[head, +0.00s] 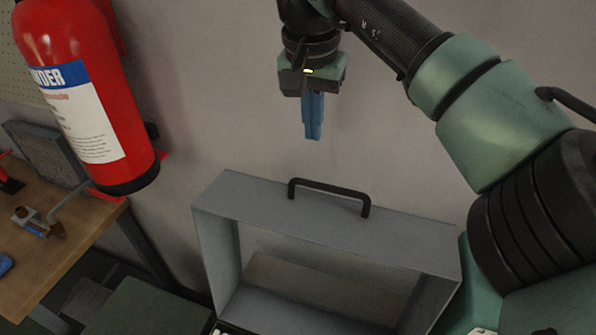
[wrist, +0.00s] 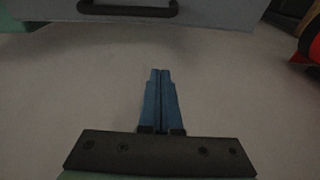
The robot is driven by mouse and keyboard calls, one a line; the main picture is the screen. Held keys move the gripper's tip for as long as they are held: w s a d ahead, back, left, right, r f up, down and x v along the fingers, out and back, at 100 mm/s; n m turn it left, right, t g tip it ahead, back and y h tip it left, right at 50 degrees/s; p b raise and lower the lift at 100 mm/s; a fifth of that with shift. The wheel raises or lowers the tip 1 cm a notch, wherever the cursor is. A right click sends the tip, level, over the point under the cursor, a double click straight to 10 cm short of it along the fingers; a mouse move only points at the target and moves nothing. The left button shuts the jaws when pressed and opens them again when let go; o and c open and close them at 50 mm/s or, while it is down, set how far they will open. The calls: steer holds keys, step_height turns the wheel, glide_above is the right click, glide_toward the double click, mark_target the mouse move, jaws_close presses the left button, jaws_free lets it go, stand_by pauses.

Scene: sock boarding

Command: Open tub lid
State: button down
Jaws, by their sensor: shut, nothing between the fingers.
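A grey box-like tub part (head: 228,205), which looks like the raised lid or open frame, stands at the lower middle of the head view. A black handle (head: 330,187) is fixed on its upper face. The handle also shows at the top of the wrist view (wrist: 128,10), on the grey panel (wrist: 215,14). My gripper (head: 312,136) points down above and behind the handle, clear of it. Its blue fingers are together and empty; they also show in the wrist view (wrist: 160,72). Much of the tub below the grey part is out of frame.
A red fire extinguisher (head: 75,60) hangs on the wall at the left. A wooden bench (head: 50,270) with small tools stands at the lower left. A dark green surface (head: 150,310) lies at the bottom. The pale wall (head: 220,110) is close behind my gripper.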

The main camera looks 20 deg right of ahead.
step_height(320, 180, down, 9)
steer(key=s+a+p, duration=0.1)
steer(key=s+p, duration=0.1)
steer(key=p, duration=0.2)
stand_by(0.4)
steer(key=shift+a, duration=0.1)
